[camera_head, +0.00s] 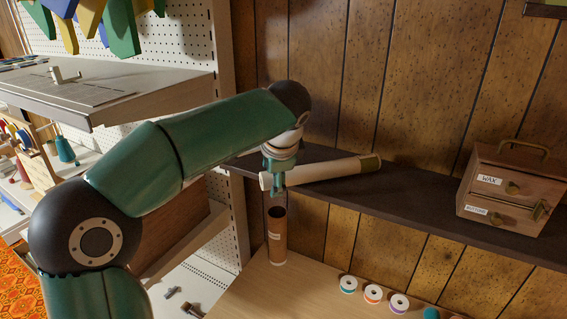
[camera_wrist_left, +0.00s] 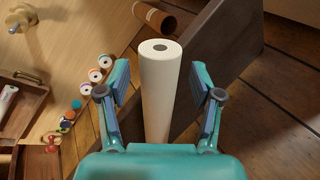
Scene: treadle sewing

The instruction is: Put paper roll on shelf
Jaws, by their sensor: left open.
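The white paper roll (camera_head: 325,171) lies along the dark wall shelf (camera_head: 410,198) in the head view, with an olive-brown band at its right end. Its left end reaches the shelf's front edge, by my left gripper (camera_head: 275,172). In the left wrist view, the roll (camera_wrist_left: 160,88) runs between the two fingers of my left gripper (camera_wrist_left: 158,72), its hollow end facing the camera. The fingers are open, with a gap showing on each side of the roll. The dark shelf (camera_wrist_left: 228,40) is beneath it. My right gripper is not in view.
A small wooden drawer box (camera_head: 510,190) stands on the shelf's right part. Below, a brown tube (camera_head: 277,236) stands on the light wooden table (camera_head: 275,295), near several thread spools (camera_head: 373,293). A pegboard rack (camera_head: 150,90) stands at left. The shelf's middle is clear.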

